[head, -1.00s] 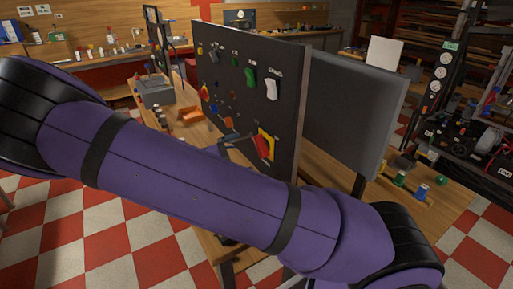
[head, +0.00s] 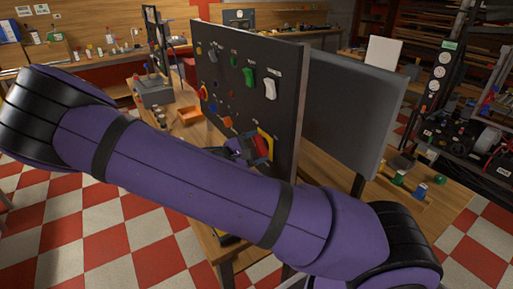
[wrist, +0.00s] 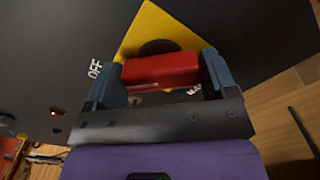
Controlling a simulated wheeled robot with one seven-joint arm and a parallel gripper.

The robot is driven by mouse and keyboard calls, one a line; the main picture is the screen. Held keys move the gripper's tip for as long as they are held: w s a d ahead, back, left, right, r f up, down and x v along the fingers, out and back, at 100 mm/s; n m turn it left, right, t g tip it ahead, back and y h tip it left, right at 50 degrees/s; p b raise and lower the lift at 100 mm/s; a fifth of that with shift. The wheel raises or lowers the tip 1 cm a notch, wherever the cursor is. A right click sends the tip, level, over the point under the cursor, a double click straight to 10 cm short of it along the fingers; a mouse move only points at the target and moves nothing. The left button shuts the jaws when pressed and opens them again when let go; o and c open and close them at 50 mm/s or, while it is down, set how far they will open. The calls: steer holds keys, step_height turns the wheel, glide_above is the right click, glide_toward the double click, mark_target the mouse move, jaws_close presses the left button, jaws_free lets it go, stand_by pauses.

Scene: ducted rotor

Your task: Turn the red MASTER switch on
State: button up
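The red MASTER switch (head: 263,146) is a red handle on a yellow plate (head: 267,134), low on the right side of the dark upright panel. In the wrist view the red handle (wrist: 162,69) lies crosswise in front of the yellow diamond plate (wrist: 155,28), with an OFF label (wrist: 95,70) to its left. My gripper (wrist: 162,75) has its two blue fingers spread wide, one at each end of the handle. Any small gaps between the fingers and handle are hard to judge. In the head view my gripper (head: 252,150) is at the switch, partly hidden by my arm.
The dark panel (head: 285,120) also carries a white switch (head: 270,85), a green switch (head: 249,78) and several small knobs. A grey board (head: 350,120) stands behind it to the right. An orange bin (head: 190,115) sits on the wooden bench to the left.

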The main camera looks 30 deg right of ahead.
steer(key=shift+m, duration=0.4)
steer(key=m, duration=0.3)
steer(key=shift+f+m, duration=0.1)
steer(key=shift+m, duration=0.3)
steer(key=m, duration=0.4)
steer(key=shift+s+f+m, duration=0.1)
steer(key=shift+m, duration=0.2)
steer(key=m, duration=0.4)
steer(key=shift+f, duration=0.1)
steer(key=m, duration=0.4)
steer(key=shift+f+m, duration=0.1)
steer(key=shift+m, duration=0.2)
steer(key=o, duration=0.8)
steer(key=shift+o, duration=0.2)
steer(key=a, duration=1.1)
